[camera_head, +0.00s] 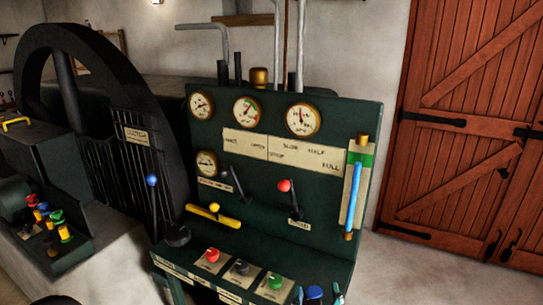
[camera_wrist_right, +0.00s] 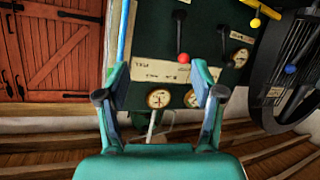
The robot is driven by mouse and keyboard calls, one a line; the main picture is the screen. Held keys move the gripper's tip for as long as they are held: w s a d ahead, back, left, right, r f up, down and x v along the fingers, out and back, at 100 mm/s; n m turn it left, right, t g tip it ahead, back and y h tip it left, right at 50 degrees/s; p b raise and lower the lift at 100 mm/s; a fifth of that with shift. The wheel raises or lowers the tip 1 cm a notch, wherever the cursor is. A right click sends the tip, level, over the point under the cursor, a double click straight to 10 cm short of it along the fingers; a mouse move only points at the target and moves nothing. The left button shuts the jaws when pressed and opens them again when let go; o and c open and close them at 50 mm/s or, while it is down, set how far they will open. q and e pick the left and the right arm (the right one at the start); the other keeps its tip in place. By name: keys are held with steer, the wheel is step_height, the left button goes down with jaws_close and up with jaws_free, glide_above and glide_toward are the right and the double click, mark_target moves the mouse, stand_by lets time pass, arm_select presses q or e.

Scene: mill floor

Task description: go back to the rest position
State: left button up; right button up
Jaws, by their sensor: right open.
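My right gripper (camera_head: 318,293) shows at the bottom edge of the head view, in front of the control panel's lower ledge. Only its blue-teal finger parts are in the picture. In the right wrist view my right gripper (camera_wrist_right: 161,80) has its two fingers wide apart, with nothing between them. It faces the dark green panel (camera_wrist_right: 213,30), which appears upside down there. My left gripper is in neither view.
The control panel (camera_head: 250,185) carries gauges, a red-knobbed lever (camera_head: 284,186), a yellow handle (camera_head: 213,216) and a blue sight tube (camera_head: 353,195). Buttons (camera_head: 275,281) line its ledge. A large black flywheel (camera_head: 130,85) stands left. A wooden door (camera_head: 470,130) is right; floor before it is clear.

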steer(key=s+d+f+g, duration=0.2)
steer(key=d+f, duration=0.2)
steer(key=f, duration=0.4)
steer(key=s+d+f+g, duration=0.2)
steer(key=d+f, duration=0.1)
steer(key=f, duration=0.6)
steer(key=s+d+f+g, duration=0.2)
steer(key=d+f+g, duration=0.15)
steer(key=f, duration=0.45)
steer(key=s+a+f+m+g+y, duration=0.1)
steer(key=s+a+f+g+y, duration=0.2)
steer(key=s, duration=0.5)
steer(key=s+a+f+m+g+y, duration=0.2)
steer(key=s+a+f+g+y, duration=0.1)
steer(key=s, duration=0.5)
step_height(320, 180, down, 2)
steer(key=shift+a+f+y, duration=0.2)
steer(key=shift+a+y, duration=0.1)
steer(key=shift+a, duration=0.6)
